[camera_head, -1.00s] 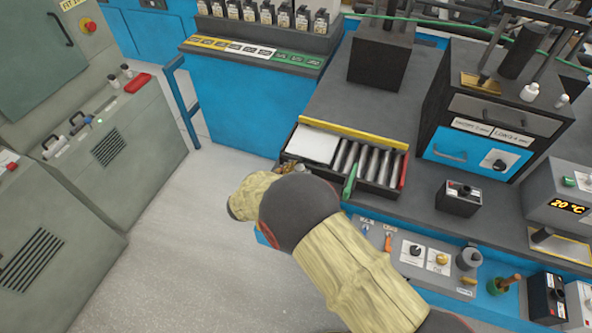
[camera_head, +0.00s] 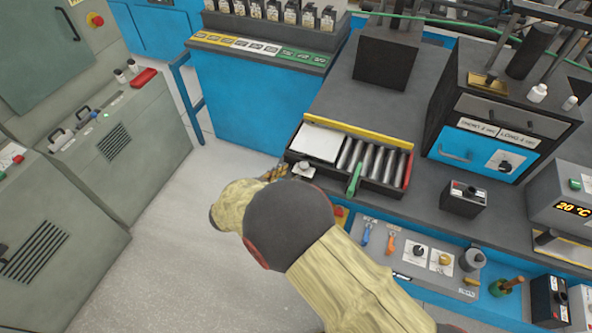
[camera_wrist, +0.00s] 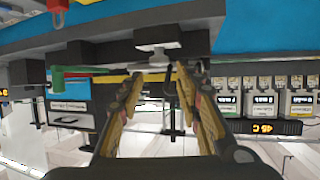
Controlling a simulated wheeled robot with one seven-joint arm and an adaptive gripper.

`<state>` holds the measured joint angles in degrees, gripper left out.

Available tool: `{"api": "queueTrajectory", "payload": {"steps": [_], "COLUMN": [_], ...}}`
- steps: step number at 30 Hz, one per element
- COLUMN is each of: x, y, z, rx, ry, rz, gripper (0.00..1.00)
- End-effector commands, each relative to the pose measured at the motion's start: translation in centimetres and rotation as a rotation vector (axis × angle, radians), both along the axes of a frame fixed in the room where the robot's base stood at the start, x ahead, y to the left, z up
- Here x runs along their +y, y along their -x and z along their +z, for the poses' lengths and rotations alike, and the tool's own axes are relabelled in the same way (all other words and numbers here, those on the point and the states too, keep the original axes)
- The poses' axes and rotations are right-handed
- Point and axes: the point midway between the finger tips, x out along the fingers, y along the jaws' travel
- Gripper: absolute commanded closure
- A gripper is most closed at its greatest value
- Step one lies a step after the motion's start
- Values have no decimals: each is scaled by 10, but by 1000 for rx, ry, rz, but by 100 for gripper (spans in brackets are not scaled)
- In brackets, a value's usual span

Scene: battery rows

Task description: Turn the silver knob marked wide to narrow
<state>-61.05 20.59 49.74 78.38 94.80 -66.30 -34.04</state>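A pale silver knob (camera_head: 304,169) sits on a dark block at the left front corner of the battery tray (camera_head: 345,140). It also shows in the wrist view, where the bench appears upside down, as a pale round knob (camera_wrist: 155,58) beyond the fingertips, between them. No wide or narrow marking can be read. My gripper (camera_wrist: 156,78) is open and empty, its two tan fingers spread on either side of the line to the knob, apart from it. In the head view only a bit of my gripper (camera_head: 274,173) shows, left of the knob; my arm hides the rest.
The tray holds a white sheet and several grey cylinders, with a green handle (camera_head: 354,180) at its front. A lower panel (camera_head: 405,268) carries a black knob (camera_head: 420,251) and a yellow knob (camera_head: 445,259). A dark box (camera_head: 463,199) stands on the bench. The floor at left is clear.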

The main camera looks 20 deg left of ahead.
Motion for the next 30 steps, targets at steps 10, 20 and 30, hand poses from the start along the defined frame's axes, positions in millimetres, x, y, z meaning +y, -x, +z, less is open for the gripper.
{"api": "queueTrajectory", "payload": {"steps": [10,20,30], "x": [14,14,-50], "y": [38,39,1], "z": [17,18,42], "rx": [-1,-1,-7], "ry": [0,0,4], "rz": [0,0,-101], "gripper": [65,65,65]}}
